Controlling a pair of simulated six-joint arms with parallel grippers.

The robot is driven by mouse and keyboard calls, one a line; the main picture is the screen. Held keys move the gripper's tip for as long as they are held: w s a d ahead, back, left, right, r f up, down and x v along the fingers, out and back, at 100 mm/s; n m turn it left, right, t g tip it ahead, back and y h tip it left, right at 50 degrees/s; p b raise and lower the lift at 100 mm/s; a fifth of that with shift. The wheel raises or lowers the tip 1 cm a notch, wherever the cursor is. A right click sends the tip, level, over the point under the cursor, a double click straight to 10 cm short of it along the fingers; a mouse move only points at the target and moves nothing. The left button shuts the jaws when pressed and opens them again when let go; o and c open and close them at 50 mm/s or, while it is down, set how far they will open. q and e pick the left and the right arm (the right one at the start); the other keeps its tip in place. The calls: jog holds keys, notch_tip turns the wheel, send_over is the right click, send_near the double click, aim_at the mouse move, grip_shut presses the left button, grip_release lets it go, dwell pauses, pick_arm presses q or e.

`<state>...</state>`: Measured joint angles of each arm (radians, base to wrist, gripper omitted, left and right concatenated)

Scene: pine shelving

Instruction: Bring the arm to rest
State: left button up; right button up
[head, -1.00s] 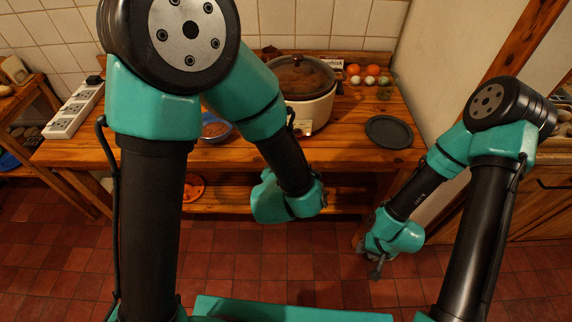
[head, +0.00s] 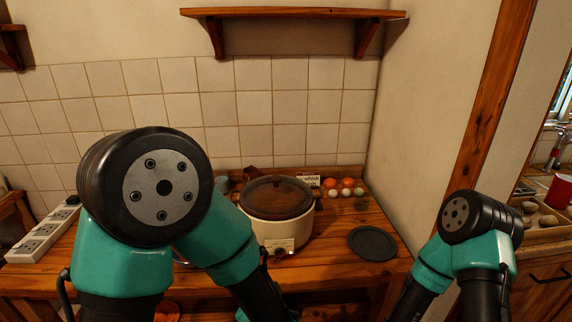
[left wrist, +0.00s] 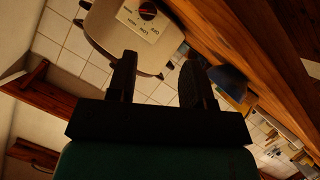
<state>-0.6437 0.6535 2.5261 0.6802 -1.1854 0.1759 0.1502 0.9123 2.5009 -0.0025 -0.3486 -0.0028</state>
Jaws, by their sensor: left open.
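My left gripper (left wrist: 157,76) shows in the left wrist view with its two dark fingers apart and nothing seen between them. It is outside the head view, where only my left arm's upper links show at the lower left. The cream slow cooker (left wrist: 105,28) with its dial is beyond the fingers in the left wrist view. In the head view the slow cooker (head: 278,230) stands on the wooden counter with a dark lid on. My right arm comes in at the lower right, and its gripper is below the picture's edge.
A dark round plate (head: 372,243) lies right of the cooker on the counter (head: 335,255). Several eggs and orange things (head: 345,187) are behind it. A white power strip (head: 38,235) is at the left. A wall shelf (head: 295,13) hangs above. A blue bowl (left wrist: 229,82) shows in the left wrist view.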

pick_arm(q)
jog(key=a+f+m+g, duration=0.1)
jog(key=a+f+g, duration=0.25)
jog(key=f, duration=0.45)
jog(key=a+f+m+g, duration=0.1)
jog(key=a+f+g, duration=0.2)
jog(key=a+f, duration=0.35)
jog(key=s+a+f+g+h, duration=0.1)
jog(key=s+a+f+g, duration=0.2)
jog(key=s+f, duration=0.2)
jog(key=s+a+f+m+g+h, duration=0.1)
jog(key=s+a+f+g, duration=0.2)
jog(key=s+f, duration=0.2)
notch_tip(320, 180, down, 2)
jog(key=shift+a+f+h, duration=0.25)
jog(key=shift+a+h, duration=0.05)
jog(key=shift+a, duration=0.1)
